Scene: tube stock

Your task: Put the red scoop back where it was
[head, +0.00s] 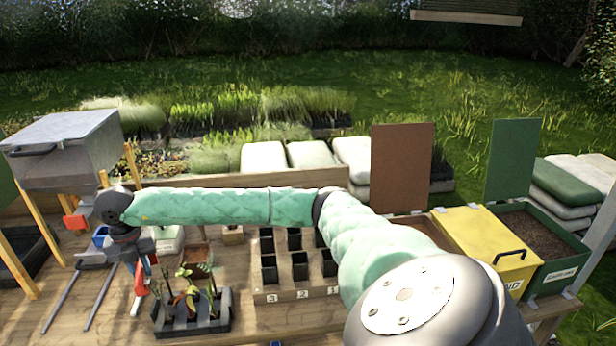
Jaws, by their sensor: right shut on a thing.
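My right arm reaches across the table to the left, and its right gripper (140,265) points down there, shut on a red thing. This looks like the red scoop (138,280), hanging with its red part below the jaws, above the table just left of the black seedling tray (190,328). The arm and wrist hide part of it, so its full shape does not show. My left gripper is not in view.
A grey hopper (62,150) on wooden legs stands at left, with two dark rails (62,302) near it. A wooden rack of black pots (285,296) is at centre. A yellow-lidded bin (485,245) and a green soil bin (560,268) stand right. Bare table lies in front.

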